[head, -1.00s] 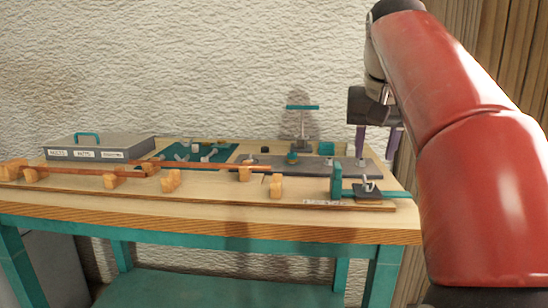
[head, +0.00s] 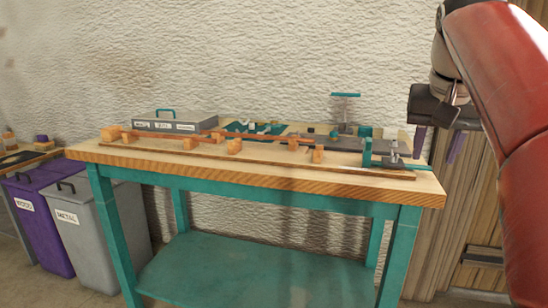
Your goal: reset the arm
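My gripper (head: 437,146) hangs at the right of the head view with its fingers pointing down. Its two purple fingers stand apart, with nothing seen between them, so it is open and empty. It appears in front of the wood-panelled wall at the workbench's right end; its distance from the bench is hard to tell. My red arm fills the right edge. The workbench (head: 270,178) has a wooden top on teal legs. On it are a long lath (head: 260,138) on orange blocks and a teal clamp (head: 367,146) at the right end.
A grey case (head: 175,121) with a teal handle stands at the bench's back left. A teal stand (head: 345,110) rises at the back right. Purple (head: 45,225) and grey (head: 95,225) bins stand left of the bench. The lower shelf (head: 250,270) looks bare.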

